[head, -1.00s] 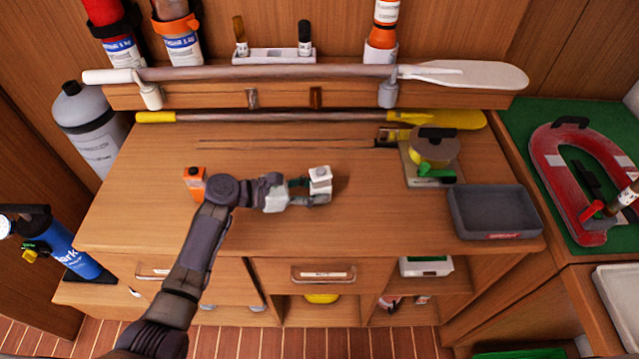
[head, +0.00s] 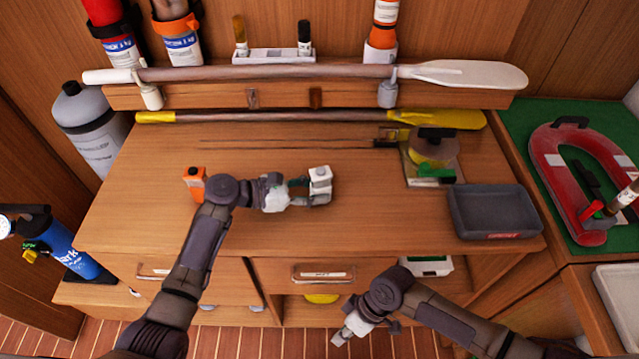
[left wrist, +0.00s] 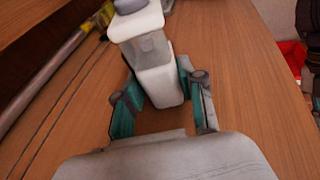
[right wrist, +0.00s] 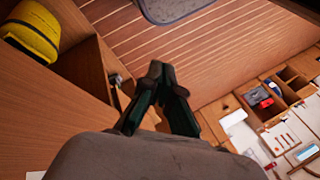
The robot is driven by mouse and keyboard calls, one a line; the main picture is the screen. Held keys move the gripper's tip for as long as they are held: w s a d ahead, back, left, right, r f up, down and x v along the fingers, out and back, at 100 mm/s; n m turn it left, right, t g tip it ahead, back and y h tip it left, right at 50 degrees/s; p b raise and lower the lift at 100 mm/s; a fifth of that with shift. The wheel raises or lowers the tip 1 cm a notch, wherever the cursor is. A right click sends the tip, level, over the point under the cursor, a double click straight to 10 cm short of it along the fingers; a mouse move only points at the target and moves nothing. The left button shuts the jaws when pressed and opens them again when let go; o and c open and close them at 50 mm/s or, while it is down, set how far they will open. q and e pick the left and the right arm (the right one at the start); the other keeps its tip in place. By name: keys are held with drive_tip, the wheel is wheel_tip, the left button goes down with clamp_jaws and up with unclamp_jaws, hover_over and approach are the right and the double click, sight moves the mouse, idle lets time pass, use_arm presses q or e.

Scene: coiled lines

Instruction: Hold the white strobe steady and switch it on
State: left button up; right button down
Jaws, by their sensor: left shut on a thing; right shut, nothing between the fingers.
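The white strobe (head: 320,179) stands upright on the wooden worktop, a small white block with a grey top. In the left wrist view the strobe (left wrist: 158,75) is between the teal fingers. My left gripper (head: 312,198) is shut on its lower part. My right gripper (head: 343,334) is low in front of the cabinet, apart from the strobe. In the right wrist view the right gripper's fingers (right wrist: 157,75) are together and empty, above the floor. The switch on the strobe is too small to make out.
An orange box (head: 194,183) stands left of my left arm. A grey tray (head: 496,236) and a reel with yellow line (head: 432,150) are at the right of the worktop. Paddles (head: 290,73) lie along the back.

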use_arm(q)
drive_tip(key=shift+f, duration=0.1)
use_arm(e)
drive_tip(key=w+a+r+n+t+y, duration=0.1)
drive_tip(key=w+a+r, duration=0.25)
drive_tip(key=r, duration=0.35)
drive_tip(key=w+a+r+n+y, duration=0.1)
drive_tip(key=w+a+r+n, duration=0.2)
drive_tip(key=r, duration=0.4)
drive_tip(key=w+a+r+t+y, duration=0.1)
drive_tip(key=w+a+r, duration=0.3)
drive_tip(key=r, duration=0.3)
wheel_tip(320, 180, up, 24)
drive_tip(key=w+a+n+t+y, duration=0.2)
drive_tip(key=n+y, duration=0.1)
drive_tip(key=n, duration=0.2)
drive_tip(key=m+t+h, duration=0.2)
drive_tip(key=t+h, duration=0.3)
drive_tip(key=t, duration=0.1)
hover_over(322, 172)
wheel_tip(322, 172, down, 6)
drive_tip(key=shift+f, duration=4.25)
drive_tip(key=shift+f, duration=0.1)
